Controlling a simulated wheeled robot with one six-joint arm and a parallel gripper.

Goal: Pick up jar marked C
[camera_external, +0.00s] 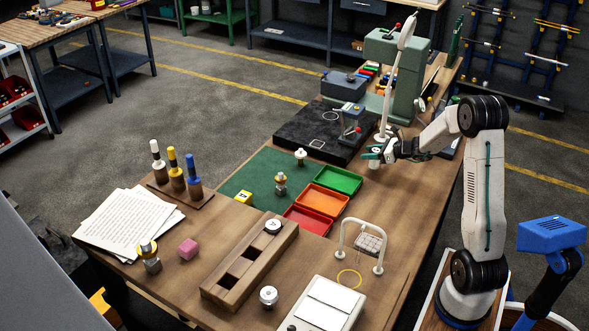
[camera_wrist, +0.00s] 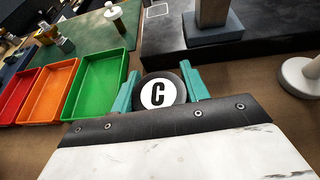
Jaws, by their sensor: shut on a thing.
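The jar marked C (camera_wrist: 158,96) shows in the wrist view as a dark round lid with a white disc and a black letter C. My gripper (camera_wrist: 161,86) has its teal fingers on either side of this jar and is shut on it. In the external view my gripper (camera_external: 374,154) is at the right part of the workbench, beside the black mat. The jar is small and mostly hidden there. I cannot tell whether its base touches the bench.
Green (camera_external: 339,180), orange (camera_external: 322,200) and red (camera_external: 308,221) trays lie to the left of my gripper. A white lamp stand (camera_external: 384,136) rises close behind it. A wooden holder (camera_external: 250,263), a wire-arch stand (camera_external: 362,243) and a white device (camera_external: 325,305) stand nearer the camera.

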